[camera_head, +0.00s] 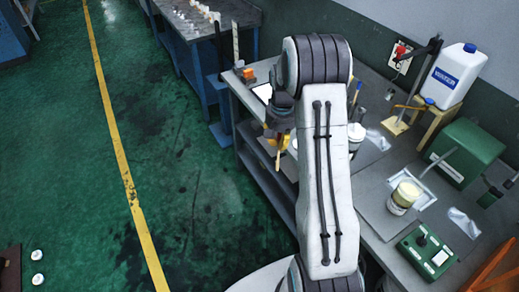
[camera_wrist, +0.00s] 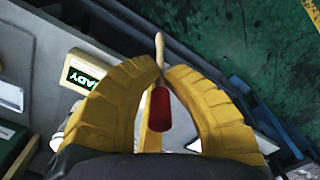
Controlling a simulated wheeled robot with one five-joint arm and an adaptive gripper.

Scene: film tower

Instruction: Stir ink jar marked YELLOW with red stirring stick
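My gripper (camera_wrist: 162,76) is shut on the red stirring stick (camera_wrist: 158,108) in the wrist view. The stick has a pale wooden shaft and a red end, and the fingertips press on it near where the two meet. A jar with a pale yellow top (camera_head: 403,195) stands on the bench at right, well apart from my gripper. Its label is too small to read. A white-topped jar (camera_head: 356,136) stands just right of my arm.
The green floor at left is mostly clear.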

